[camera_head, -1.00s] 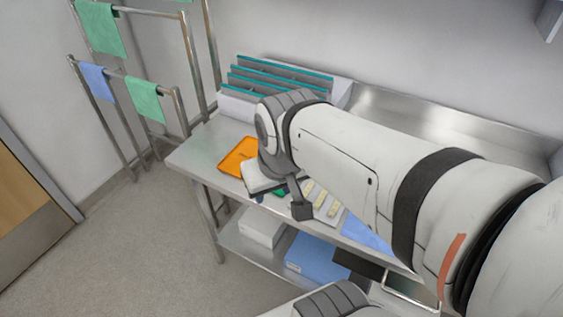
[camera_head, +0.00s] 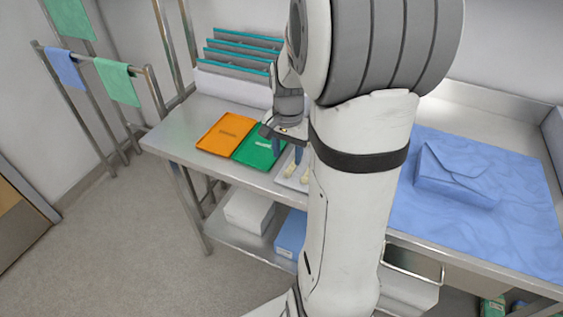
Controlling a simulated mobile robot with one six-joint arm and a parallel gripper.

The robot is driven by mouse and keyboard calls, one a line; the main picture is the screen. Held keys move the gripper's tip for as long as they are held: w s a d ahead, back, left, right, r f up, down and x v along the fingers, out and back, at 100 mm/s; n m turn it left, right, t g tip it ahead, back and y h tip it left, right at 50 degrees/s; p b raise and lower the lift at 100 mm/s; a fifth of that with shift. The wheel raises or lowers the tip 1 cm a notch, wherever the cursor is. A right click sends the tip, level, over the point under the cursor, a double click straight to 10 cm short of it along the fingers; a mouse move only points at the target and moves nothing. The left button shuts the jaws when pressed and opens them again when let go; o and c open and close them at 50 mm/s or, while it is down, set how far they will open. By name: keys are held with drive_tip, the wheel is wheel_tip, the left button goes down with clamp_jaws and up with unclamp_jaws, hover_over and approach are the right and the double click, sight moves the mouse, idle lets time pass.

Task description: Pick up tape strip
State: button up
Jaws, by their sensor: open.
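Pale yellow tape strips (camera_head: 289,171) lie on a light tray (camera_head: 283,182) at the front of the steel table. Two strips show beside my arm; my arm hides the rest of the tray. I see nothing between the fingers. The exact height of the fingertips over the strips cannot be told.
A green tray (camera_head: 258,150) and an orange tray (camera_head: 223,134) lie left of the gripper. A folded blue wrapped pack (camera_head: 455,178) sits on a blue drape (camera_head: 520,215) at right. A rack with teal-edged dividers (camera_head: 235,60) stands behind.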

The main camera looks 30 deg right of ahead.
sight(286, 171)
wheel_tip(286, 171, down, 6)
drive_tip(key=shift+a+f, duration=0.1)
drive_tip(key=shift+f, duration=0.1)
clamp_jaws()
idle(0.5)
